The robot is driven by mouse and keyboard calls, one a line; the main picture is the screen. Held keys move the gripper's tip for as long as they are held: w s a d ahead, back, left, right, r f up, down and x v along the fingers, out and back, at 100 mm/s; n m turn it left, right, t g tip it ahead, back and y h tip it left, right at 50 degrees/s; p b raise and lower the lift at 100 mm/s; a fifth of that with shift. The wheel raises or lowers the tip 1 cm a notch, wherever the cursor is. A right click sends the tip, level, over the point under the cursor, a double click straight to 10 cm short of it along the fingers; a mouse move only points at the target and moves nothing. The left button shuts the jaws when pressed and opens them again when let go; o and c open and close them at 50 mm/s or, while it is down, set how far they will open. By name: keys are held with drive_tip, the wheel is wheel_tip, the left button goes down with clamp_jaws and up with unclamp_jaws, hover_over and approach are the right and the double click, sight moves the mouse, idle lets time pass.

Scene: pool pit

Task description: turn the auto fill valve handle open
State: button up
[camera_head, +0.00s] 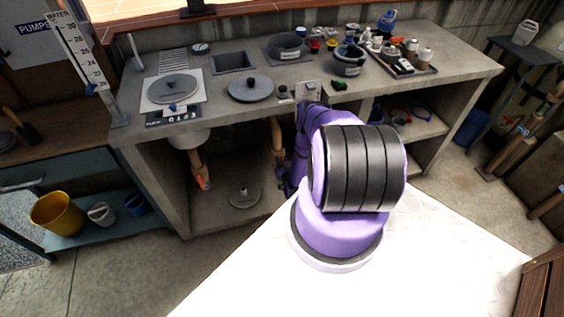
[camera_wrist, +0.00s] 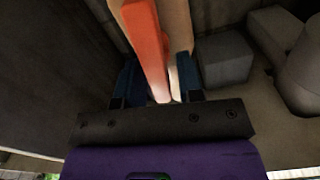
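In the wrist view, an orange-red valve handle (camera_wrist: 146,42) runs down between the two blue fingers of my gripper (camera_wrist: 157,85), beside a tan pipe (camera_wrist: 178,25). The fingers stand apart, one on either side of the handle's lower end; I cannot tell whether either touches it. In the head view, my gripper (camera_head: 287,187) is under the counter, partly hidden by my arm, near the right-hand tan pipe (camera_head: 278,136). A second tan pipe with an orange handle (camera_head: 205,181) hangs further left. I see no readable label naming the auto fill valve.
The concrete counter (camera_head: 219,96) overhangs the pipes, carrying a tray (camera_head: 420,70) and lids. A round lid (camera_head: 244,196) lies on the shelf below. Grey blocks (camera_wrist: 224,60) stand right of the handle in the wrist view. A yellow bucket (camera_head: 56,214) sits at left.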

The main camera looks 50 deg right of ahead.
drive_tip(key=c, duration=0.5)
drive_tip(key=shift+a+n, duration=0.15)
drive_tip(key=shift+n, duration=0.85)
drive_tip(key=shift+c, duration=0.2)
drive_tip(key=o, duration=0.9)
drive_tip(key=v, duration=1)
drive_tip(key=shift+s+a, duration=0.2)
drive_tip(key=shift+s, duration=0.1)
